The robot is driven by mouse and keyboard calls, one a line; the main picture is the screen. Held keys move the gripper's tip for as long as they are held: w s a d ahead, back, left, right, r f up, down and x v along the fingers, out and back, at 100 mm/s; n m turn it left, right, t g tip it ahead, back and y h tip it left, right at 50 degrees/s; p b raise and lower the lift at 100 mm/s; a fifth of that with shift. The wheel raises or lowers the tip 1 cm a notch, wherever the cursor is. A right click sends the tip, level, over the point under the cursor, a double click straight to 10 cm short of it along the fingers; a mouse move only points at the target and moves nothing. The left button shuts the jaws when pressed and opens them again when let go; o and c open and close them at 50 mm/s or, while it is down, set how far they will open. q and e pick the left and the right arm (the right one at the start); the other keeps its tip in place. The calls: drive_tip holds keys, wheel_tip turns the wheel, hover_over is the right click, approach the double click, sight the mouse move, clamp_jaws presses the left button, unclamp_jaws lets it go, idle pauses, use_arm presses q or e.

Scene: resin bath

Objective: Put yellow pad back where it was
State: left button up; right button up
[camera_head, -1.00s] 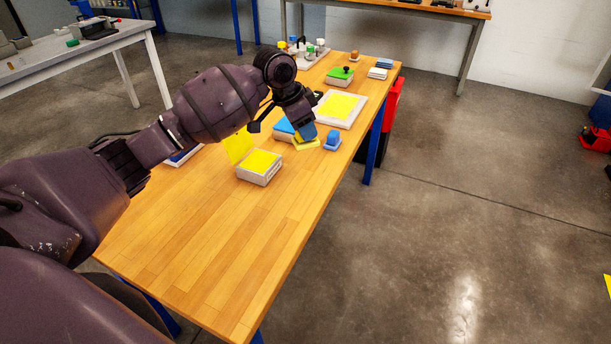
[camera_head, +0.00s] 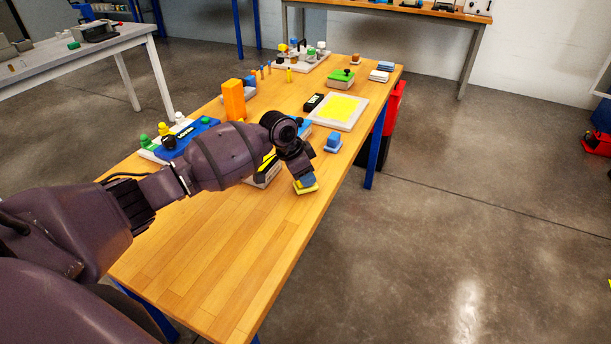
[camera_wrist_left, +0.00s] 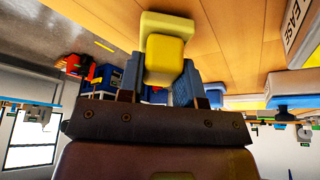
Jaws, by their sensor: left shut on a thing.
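My left gripper (camera_head: 304,181) is shut on the yellow pad (camera_head: 307,189) near the table's right edge. In the left wrist view the yellow pad (camera_wrist_left: 165,48) sits between the blue fingers, its paler wide part pointing away from the gripper. I cannot tell whether it touches the table. A pale box with yellow inside (camera_head: 265,178) is just left of the gripper, partly hidden by my arm. A blue pad (camera_head: 333,142) stands beyond the gripper. My right gripper is not in view.
A white tray (camera_head: 318,122) with a yellow sheet lies farther back, beside a black block (camera_head: 313,102). A green-topped box (camera_head: 341,80) and an orange block (camera_head: 233,100) stand beyond. The near tabletop (camera_head: 215,250) is clear.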

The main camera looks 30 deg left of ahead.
use_arm(q)
drive_tip(key=shift+f, duration=0.2)
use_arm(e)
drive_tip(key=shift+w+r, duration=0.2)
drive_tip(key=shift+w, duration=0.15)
use_arm(q)
drive_tip(key=o, duration=0.8)
drive_tip(key=shift+o, duration=0.2)
drive_tip(key=shift+r, duration=0.15)
drive_tip(key=p+v, duration=0.1)
drive_tip(key=v, duration=1)
drive_tip(key=shift+s+r+p, duration=0.15)
drive_tip(key=shift+r+p, duration=0.2)
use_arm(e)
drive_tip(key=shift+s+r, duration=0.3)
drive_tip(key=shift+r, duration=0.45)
use_arm(q)
drive_tip(key=shift+a, duration=0.1)
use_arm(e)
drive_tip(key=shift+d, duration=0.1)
